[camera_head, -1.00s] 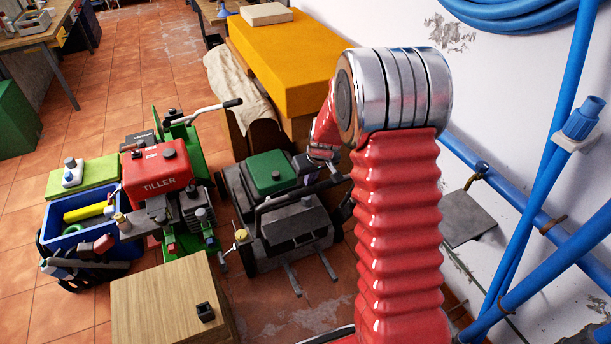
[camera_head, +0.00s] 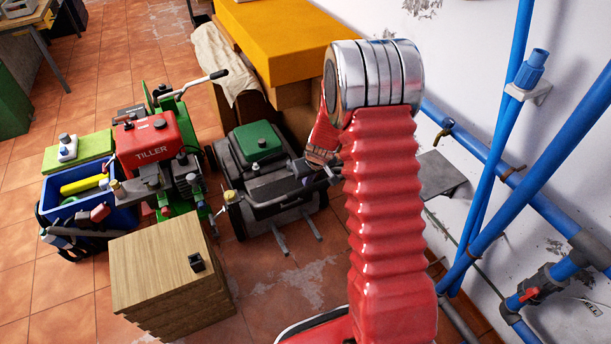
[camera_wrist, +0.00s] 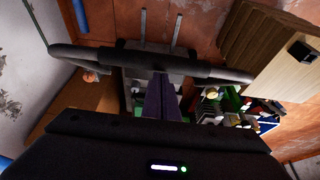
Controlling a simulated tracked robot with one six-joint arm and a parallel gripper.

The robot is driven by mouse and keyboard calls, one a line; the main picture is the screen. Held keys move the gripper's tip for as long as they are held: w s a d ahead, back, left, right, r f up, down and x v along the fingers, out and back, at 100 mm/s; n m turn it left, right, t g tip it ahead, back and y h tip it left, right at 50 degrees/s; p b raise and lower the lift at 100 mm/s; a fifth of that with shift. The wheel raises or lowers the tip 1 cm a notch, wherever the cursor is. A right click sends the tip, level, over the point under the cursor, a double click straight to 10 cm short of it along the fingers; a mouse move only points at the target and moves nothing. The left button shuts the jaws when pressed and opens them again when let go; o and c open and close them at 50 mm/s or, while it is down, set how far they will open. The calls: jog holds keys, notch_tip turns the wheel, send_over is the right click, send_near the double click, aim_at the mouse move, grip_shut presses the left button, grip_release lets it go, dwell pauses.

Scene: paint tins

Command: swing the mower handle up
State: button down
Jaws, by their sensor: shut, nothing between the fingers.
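The mower (camera_head: 240,172) has a green top and dark body and stands on the tiled floor left of my arm in the head view. Its dark handle (camera_head: 283,207) crosses low over the rear of the machine. In the wrist view the handle (camera_wrist: 212,71) is a dark bar running across the picture just beyond my fingers. My gripper (camera_wrist: 161,76) has its purple fingers together and empty, tips close to the bar's middle. I cannot tell whether they touch it. In the head view my red arm hides most of the gripper.
A red tiller (camera_head: 150,150) stands left of the mower. A blue crate (camera_head: 112,218) and a wooden box (camera_head: 165,275) stand nearer. A yellow-topped bench (camera_head: 280,45) is behind. Blue pipes (camera_head: 490,150) run along the right wall. Floor is clear in front of the mower.

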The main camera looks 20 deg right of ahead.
jog(key=shift+s+f, duration=0.65)
jog(key=shift+s, duration=0.1)
jog(key=shift+d, duration=0.1)
jog(key=shift+w+r, duration=0.3)
jog(key=shift+r, duration=0.15)
notch_tip(320, 180, up, 4)
jog(key=w, duration=0.2)
jog(key=s+r, duration=0.1)
jog(key=s, duration=0.8)
jog(key=shift+d+r, duration=0.25)
jog(key=shift+d, duration=0.05)
